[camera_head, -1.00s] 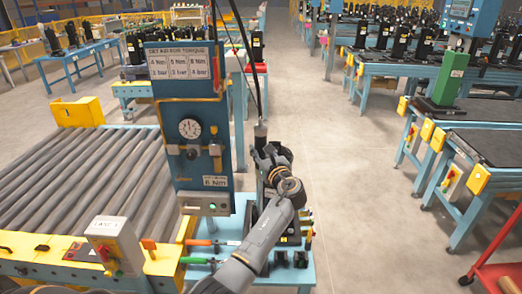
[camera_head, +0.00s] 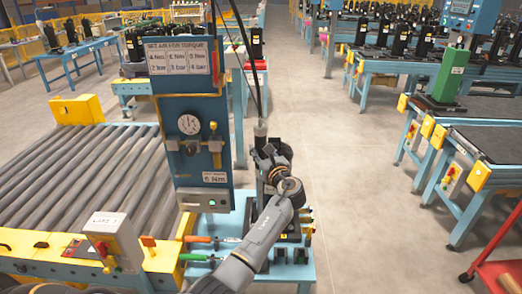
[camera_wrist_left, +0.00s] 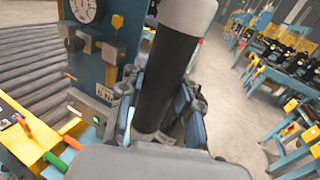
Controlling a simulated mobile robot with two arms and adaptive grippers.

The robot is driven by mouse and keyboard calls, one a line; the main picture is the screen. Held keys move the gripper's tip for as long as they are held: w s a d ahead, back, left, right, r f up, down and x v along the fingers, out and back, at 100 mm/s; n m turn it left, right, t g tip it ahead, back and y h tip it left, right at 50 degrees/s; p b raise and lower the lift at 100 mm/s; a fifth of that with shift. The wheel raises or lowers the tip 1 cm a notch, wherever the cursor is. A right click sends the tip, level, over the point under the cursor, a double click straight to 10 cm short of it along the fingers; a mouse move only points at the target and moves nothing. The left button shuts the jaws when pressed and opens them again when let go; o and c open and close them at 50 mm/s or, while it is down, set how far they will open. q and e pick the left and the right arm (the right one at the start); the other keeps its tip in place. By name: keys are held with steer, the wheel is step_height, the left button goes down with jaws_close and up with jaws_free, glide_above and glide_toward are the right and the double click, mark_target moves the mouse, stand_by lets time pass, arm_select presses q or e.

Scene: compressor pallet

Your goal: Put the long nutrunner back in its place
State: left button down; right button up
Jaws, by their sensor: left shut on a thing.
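The long nutrunner (camera_wrist_left: 167,80) is a black cylinder with a pale grey top. It stands close to upright in the grip of my left gripper (camera_wrist_left: 160,128), whose fingers close around its lower part in the left wrist view. In the head view my left gripper (camera_head: 270,158) is beside the lower right of the blue gauge panel, above the small light-blue table. The pale top of the nutrunner (camera_head: 260,130) shows there just above the gripper, below a hanging dark cable. Its lower end is hidden by my gripper and arm. My right gripper is not in view.
The blue panel (camera_head: 190,100) with its gauge stands close left of the gripper. The small light-blue table (camera_head: 305,270) carries dark holders and red- and green-handled tools. A roller conveyor (camera_head: 80,170) lies at left. Open floor (camera_head: 350,190) lies to the right.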

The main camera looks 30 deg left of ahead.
arm_select(q)
steer(key=shift+f+b, duration=0.85)
steer(key=shift+f, duration=0.25)
stand_by(0.5)
steer(key=c, duration=0.8)
jaws_free()
steer(key=shift+c, duration=0.2)
steer(key=shift+s+f, duration=0.15)
steer(key=shift+f, duration=0.2)
steer(key=v, duration=1.2)
steer(key=shift+r, duration=0.35)
